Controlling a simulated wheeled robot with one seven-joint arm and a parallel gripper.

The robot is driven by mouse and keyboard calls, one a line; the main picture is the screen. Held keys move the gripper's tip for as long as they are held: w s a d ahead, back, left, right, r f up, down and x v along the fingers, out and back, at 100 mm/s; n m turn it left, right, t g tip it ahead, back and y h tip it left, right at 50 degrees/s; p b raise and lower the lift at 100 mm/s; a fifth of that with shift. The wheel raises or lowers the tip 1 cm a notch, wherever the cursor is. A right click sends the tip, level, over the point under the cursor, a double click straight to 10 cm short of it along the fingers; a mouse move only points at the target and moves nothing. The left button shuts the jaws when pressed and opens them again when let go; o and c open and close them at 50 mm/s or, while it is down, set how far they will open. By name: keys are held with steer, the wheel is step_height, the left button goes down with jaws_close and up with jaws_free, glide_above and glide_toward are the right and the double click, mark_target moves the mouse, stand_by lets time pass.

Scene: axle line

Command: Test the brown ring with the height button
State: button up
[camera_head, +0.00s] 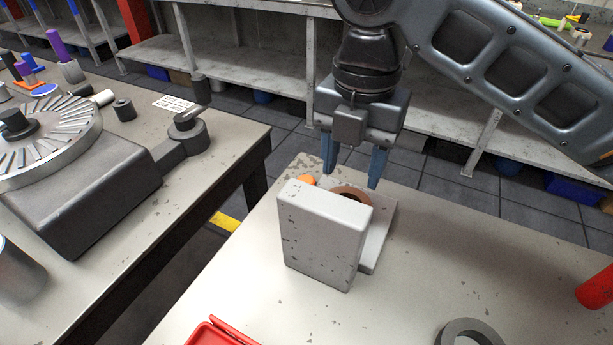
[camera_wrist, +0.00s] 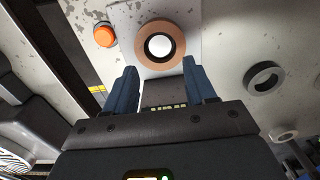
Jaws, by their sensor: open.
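The brown ring (camera_wrist: 137,45) sits on the light grey base plate of the tester, around a pale round centre. In the head view the ring (camera_head: 351,192) is partly hidden behind the tester's upright grey housing (camera_head: 322,240). The orange button (camera_wrist: 104,36) is on the same device, left of the ring in the wrist view; its top also shows in the head view (camera_head: 307,180). My gripper (camera_head: 352,178) is open and empty, pointing down above and behind the housing, near the ring. In the wrist view its two blue fingers (camera_wrist: 162,84) are apart and do not touch the ring.
A grey ring (camera_head: 470,332) lies on the table at the front right; the wrist view shows it too (camera_wrist: 264,79). A red tray (camera_head: 222,332) is at the front edge and a red cylinder (camera_head: 597,288) at the right. A second table with a slotted disc (camera_head: 62,140) stands left across a gap.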

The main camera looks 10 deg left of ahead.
jaws_close()
stand_by(0.3)
stand_by(0.8)
